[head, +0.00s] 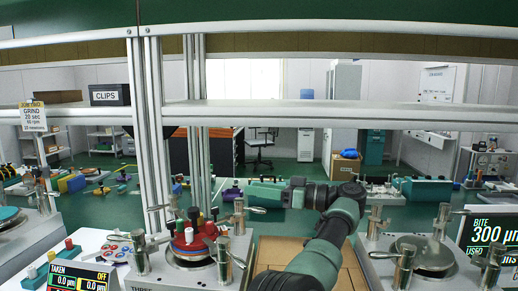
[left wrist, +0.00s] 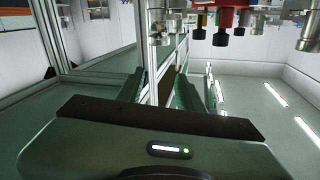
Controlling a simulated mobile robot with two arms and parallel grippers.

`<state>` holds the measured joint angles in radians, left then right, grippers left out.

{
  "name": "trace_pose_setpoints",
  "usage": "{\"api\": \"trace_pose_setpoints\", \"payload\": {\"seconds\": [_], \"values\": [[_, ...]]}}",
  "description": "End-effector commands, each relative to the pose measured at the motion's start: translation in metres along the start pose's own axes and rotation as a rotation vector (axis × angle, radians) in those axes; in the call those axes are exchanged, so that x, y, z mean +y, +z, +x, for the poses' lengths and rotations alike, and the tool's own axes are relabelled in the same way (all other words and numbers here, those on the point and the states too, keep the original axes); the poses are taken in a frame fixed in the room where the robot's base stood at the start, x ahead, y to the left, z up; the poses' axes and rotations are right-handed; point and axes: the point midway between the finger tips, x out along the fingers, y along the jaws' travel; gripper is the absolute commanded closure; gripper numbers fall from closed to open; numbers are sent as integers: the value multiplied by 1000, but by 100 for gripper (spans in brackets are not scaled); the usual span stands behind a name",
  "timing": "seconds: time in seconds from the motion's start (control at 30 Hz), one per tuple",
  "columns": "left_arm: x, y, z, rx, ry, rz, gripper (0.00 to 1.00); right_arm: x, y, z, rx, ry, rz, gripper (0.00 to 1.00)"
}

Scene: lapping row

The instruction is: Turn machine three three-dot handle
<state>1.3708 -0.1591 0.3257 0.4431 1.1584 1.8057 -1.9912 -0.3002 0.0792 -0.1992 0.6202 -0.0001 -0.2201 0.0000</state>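Machine three (head: 168,272) stands at the lower left of the head view, with "THREE" on its front edge. Steel clamp posts with lever handles stand at its corners: back left (head: 154,212), back right (head: 246,208), front right (head: 232,262) and front left (head: 130,250). Dot marks are too small to read. A red carrier (head: 192,240) with coloured knobs sits in the middle. My left gripper (head: 248,192) points left, behind the back-right handle and apart from it as far as I can tell. The left wrist view shows the red carrier (left wrist: 236,16) upside down at the top. My right gripper is out of view.
A second machine (head: 425,258) with steel handles stands at the right. A cardboard-coloured board (head: 275,252) lies between the machines, under my arm. A shelf (head: 320,113) and its upright posts (head: 150,120) cross above. A small display (head: 75,278) stands at the lower left.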

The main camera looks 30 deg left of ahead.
Motion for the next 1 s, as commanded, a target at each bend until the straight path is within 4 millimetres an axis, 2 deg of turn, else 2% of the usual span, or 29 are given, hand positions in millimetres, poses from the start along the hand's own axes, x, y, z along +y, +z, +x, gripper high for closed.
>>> {"api": "trace_pose_setpoints", "payload": {"seconds": [0.2, 0.33, 0.4, 0.47, 0.53, 0.7, 1.0], "values": [[-11, -56, 0, -2, 1, -2, 63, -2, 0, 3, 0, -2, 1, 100], [-18, -90, 1, -1, 2, -1, 63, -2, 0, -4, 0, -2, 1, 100], [-21, -108, 1, -1, 1, 2, 63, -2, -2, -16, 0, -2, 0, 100], [-24, -119, 1, -2, 1, 2, 63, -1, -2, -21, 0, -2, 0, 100], [-25, -126, 1, -1, 0, 4, 63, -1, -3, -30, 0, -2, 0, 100], [-26, -135, 1, -1, 0, 2, 63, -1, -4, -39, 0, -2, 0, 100], [-27, -136, 1, -1, 0, 2, 63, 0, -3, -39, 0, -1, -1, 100]]}}
